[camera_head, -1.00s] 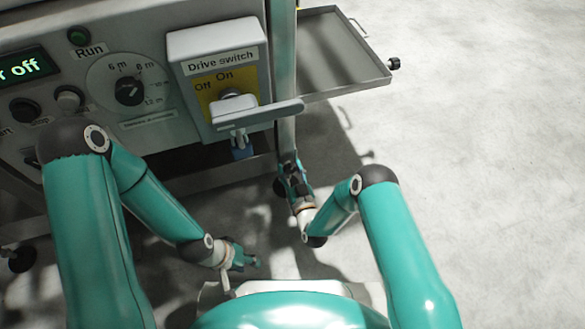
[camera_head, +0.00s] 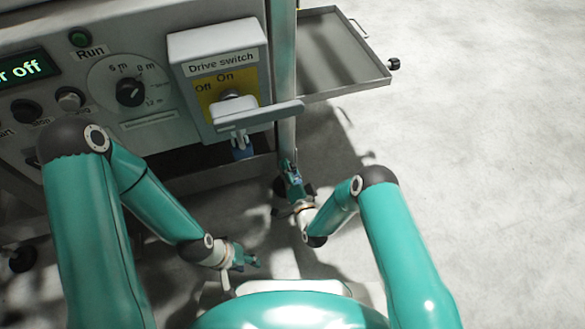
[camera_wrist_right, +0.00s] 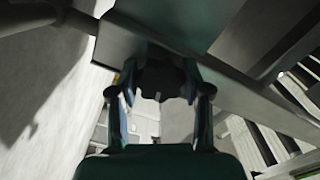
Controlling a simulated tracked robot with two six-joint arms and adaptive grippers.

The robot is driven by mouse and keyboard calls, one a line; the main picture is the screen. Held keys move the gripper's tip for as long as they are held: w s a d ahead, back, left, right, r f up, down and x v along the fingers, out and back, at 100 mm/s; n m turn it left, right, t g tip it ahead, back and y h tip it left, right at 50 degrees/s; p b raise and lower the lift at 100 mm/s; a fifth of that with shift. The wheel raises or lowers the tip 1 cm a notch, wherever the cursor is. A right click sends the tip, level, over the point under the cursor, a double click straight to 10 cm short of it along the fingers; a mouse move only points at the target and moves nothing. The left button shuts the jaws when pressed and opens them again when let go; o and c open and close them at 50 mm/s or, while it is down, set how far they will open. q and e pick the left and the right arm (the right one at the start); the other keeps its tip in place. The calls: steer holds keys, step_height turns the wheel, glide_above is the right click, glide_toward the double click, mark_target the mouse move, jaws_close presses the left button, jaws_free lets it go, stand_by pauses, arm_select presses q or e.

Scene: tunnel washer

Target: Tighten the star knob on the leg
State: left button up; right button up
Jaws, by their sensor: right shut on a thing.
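The leg (camera_head: 287,138) is the upright grey post at the right end of the machine. My right gripper (camera_head: 290,168) is low at this leg. In the right wrist view the star knob (camera_wrist_right: 160,78) is a dark shape between the two fingers of my right gripper (camera_wrist_right: 158,95), beside the grey metal leg. The gripper is shut on it. In the head view the gripper hides the knob. My left gripper (camera_head: 252,262) hangs low over the floor, left of the leg and apart from it; its fingers are too small to read.
The drive switch box (camera_head: 218,75) with its lever handle (camera_head: 260,116) juts out above and left of the leg. A grey tray (camera_head: 345,85) sticks out to the right. A control panel with knobs (camera_head: 130,92) is on the left. Floor at right is clear.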

steer(key=m, duration=0.5)
steer(key=shift+w+d+m, duration=0.2)
steer(key=shift+d+m, duration=0.1)
steer(key=shift+m, duration=0.1)
steer(key=m, duration=1.1)
steer(key=shift+s+f, duration=0.1)
steer(key=shift+f, duration=0.05)
steer(key=m, duration=0.4)
steer(key=shift+a+f+m, duration=0.1)
steer(key=shift+m, duration=0.2)
steer(key=shift+s, duration=0.1)
steer(key=o, duration=1.1)
steer(key=shift+o, duration=0.4)
steer(key=shift+a, duration=0.1)
